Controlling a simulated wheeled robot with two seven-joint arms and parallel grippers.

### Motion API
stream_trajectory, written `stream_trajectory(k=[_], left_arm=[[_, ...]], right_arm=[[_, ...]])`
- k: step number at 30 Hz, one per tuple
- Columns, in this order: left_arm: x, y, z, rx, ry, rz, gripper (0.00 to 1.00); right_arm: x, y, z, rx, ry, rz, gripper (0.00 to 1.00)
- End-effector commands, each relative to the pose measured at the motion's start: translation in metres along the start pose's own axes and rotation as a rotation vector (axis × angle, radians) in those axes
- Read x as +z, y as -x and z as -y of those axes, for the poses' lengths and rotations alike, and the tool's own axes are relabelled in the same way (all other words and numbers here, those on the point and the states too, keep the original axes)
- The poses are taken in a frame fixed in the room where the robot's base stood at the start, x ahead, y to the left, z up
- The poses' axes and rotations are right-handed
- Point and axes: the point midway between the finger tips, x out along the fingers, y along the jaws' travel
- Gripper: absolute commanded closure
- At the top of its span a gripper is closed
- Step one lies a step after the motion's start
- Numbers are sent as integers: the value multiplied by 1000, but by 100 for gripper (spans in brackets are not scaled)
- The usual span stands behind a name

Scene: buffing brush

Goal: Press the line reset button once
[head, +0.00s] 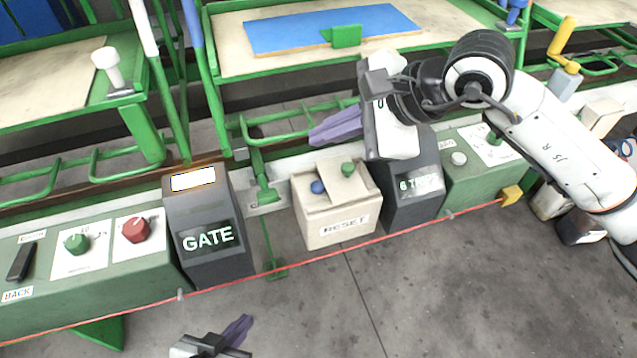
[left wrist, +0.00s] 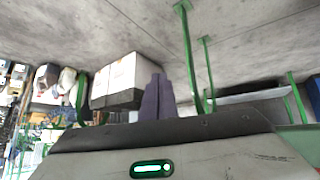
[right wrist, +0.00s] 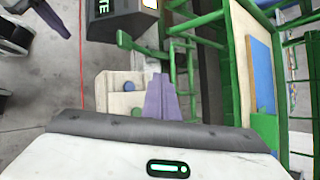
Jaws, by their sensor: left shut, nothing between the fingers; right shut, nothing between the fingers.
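A cream box labelled RESET (head: 338,227) stands in the middle of the head view. It has a blue button (head: 317,187) and, on a raised plate, a green button (head: 348,169). My right gripper (head: 313,138) is shut and empty, its purple fingers behind or above the box in the picture, apart from both buttons. In the right wrist view the shut fingers (right wrist: 159,78) appear beside the blue button (right wrist: 129,86) and green button (right wrist: 136,112). My left gripper (head: 247,318) is shut and empty at the bottom edge; its fingers show in the left wrist view (left wrist: 157,78).
A grey GATE post (head: 205,260) stands left of the box and another dark labelled post (head: 418,200) right. A red cord (head: 330,260) runs along the front. A green panel (head: 90,280) carries red and green knobs. Green-framed tables (head: 290,65) stand behind.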

Motion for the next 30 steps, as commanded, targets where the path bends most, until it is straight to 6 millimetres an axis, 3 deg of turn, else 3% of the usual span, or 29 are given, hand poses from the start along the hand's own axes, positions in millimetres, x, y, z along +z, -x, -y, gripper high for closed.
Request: stream_trajectory(k=[8,19,24,30], left_arm=[[3,-3,0,1,1,-1,100],[14,-17,0,6,3,-10,100],[29,-29,0,11,10,-8,100],[34,-31,1,14,6,-6,100]], right_arm=[[-4,-6,-5,1,-2,2,100],[-28,-39,-29,3,-4,3,100],[-40,-56,-41,-1,-2,3,100],[-44,-62,-45,-1,-2,3,100]])
